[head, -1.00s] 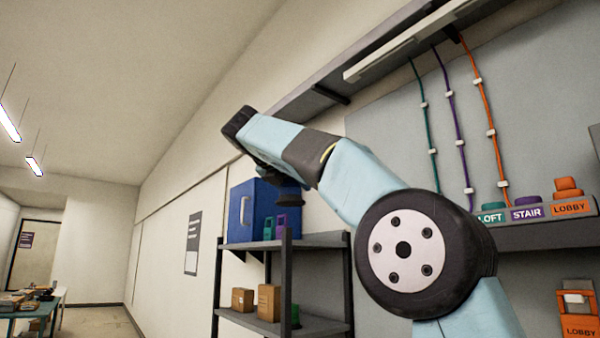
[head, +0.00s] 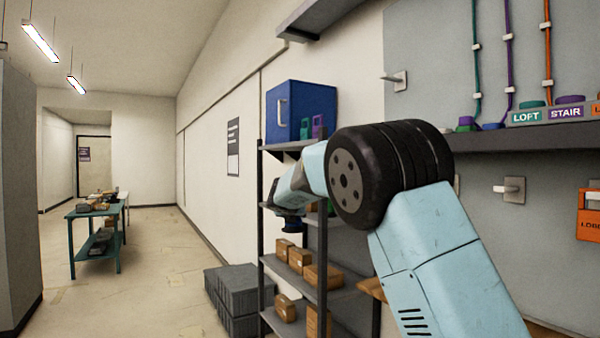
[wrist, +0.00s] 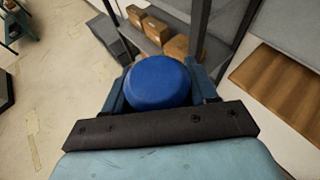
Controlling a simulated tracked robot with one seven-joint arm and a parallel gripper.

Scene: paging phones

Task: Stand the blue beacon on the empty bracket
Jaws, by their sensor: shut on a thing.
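A round blue thing, likely the beacon (wrist: 158,82), sits between the fingers of my gripper (wrist: 158,92) in the wrist view. Its rounded top faces the camera and its lower part is hidden. In the head view my gripper (head: 289,224) points down beside the dark rack, left of the wall panel, small and partly hidden by my arm. Two pale pegged wall brackets show on the grey panel, an upper bracket (head: 397,80) and a lower bracket (head: 512,189). Nothing stands on either one.
A dark shelf rack (head: 322,262) holds cartons and a blue cabinet (head: 301,110). A ledge (head: 530,136) carries LOFT and STAIR labels. An orange phone (head: 590,222) hangs at right. Grey crates (head: 232,297) stand on the floor. Open floor lies left, before a teal table (head: 92,211).

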